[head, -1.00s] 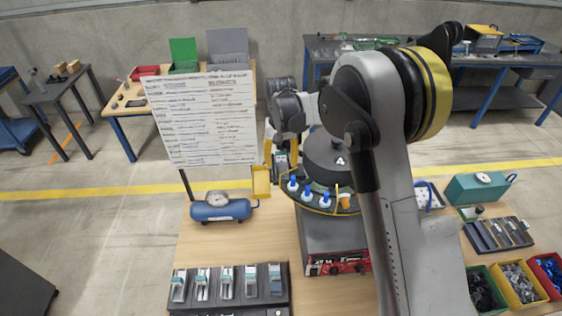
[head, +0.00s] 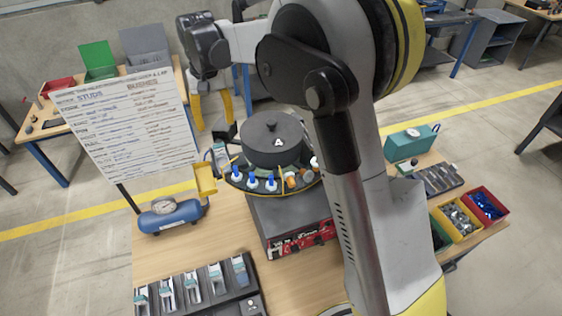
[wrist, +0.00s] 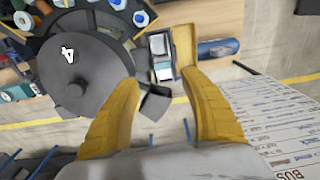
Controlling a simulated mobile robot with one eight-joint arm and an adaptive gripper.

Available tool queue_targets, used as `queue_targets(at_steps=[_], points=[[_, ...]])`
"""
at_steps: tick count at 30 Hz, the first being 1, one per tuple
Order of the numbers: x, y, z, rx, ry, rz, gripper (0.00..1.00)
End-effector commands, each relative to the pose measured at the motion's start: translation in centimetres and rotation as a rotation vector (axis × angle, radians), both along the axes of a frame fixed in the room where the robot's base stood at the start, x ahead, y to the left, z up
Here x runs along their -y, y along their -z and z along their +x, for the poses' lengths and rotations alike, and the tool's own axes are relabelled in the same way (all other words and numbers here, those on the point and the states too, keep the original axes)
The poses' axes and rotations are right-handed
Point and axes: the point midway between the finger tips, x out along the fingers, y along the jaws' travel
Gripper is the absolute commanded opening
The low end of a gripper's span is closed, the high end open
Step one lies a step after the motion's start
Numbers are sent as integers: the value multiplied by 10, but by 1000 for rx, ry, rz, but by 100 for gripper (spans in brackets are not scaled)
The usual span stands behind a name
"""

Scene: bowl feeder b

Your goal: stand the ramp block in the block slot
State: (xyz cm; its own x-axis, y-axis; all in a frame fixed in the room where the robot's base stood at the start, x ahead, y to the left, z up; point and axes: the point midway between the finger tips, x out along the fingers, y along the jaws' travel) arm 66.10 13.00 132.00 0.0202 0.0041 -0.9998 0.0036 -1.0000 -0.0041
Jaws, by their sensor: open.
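My gripper (head: 211,108) is open and raised above the left side of the dark bowl feeder (head: 270,140). In the wrist view, its yellow fingers (wrist: 163,98) are spread with nothing held between them. A dark grey block-like piece (wrist: 155,102) shows beside the left fingertip, at the feeder's edge; it also shows in the head view (head: 222,135). I cannot tell whether it is the ramp block or touches the finger. Next to it is a dark-framed pocket with a white and teal piece (wrist: 160,50). I cannot clearly identify the block slot.
A yellow chute (head: 205,178) stands left of the feeder. A written board (head: 130,125) and a blue tank (head: 170,214) are further left. A dark rack (head: 200,290) with several teal-and-white pieces lies in front. Bins (head: 487,206) are at right. Bare tabletop shows between rack and tank.

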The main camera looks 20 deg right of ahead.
Motion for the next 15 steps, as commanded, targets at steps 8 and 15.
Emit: queue_targets(at_steps=[8, 15], points=[[51, -67, -82, 169, 4, 23, 52], [92, -87, -177, 346, 5, 26, 52]])
